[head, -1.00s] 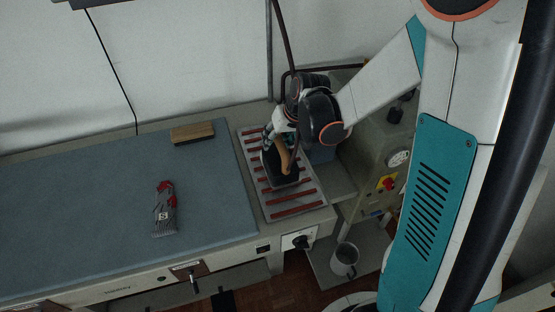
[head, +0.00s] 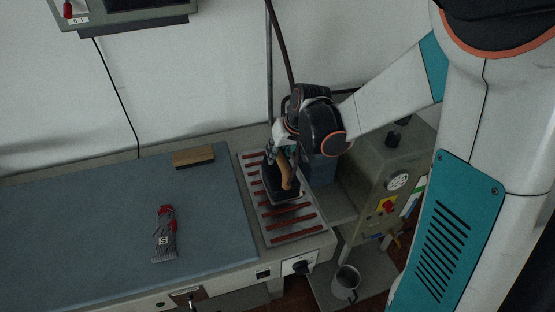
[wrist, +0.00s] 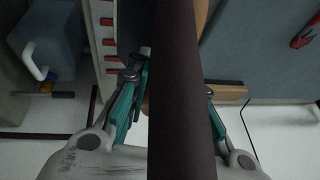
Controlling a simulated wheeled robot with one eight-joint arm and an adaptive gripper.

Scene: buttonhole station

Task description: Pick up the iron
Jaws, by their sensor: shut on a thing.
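The iron (head: 270,184) has a dark body and a light wooden handle (head: 286,172). In the head view it is over the slatted iron rest (head: 292,226) at the right end of the table. My gripper (head: 284,152) is shut on the iron's handle from behind and above. Whether a gap lies under the iron is hard to tell. In the wrist view the teal fingers stand either side of a dark hose, which hides most of the grip. Part of the iron's dark body (wrist: 130,30) shows there.
A wooden block (head: 193,157) and a grey-and-red glove (head: 165,235) lie on the blue table pad (head: 90,220). A metal mug (head: 345,283) stands on a low shelf. A boxy machine (head: 385,180) is at the right. A hose and pole rise behind the iron.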

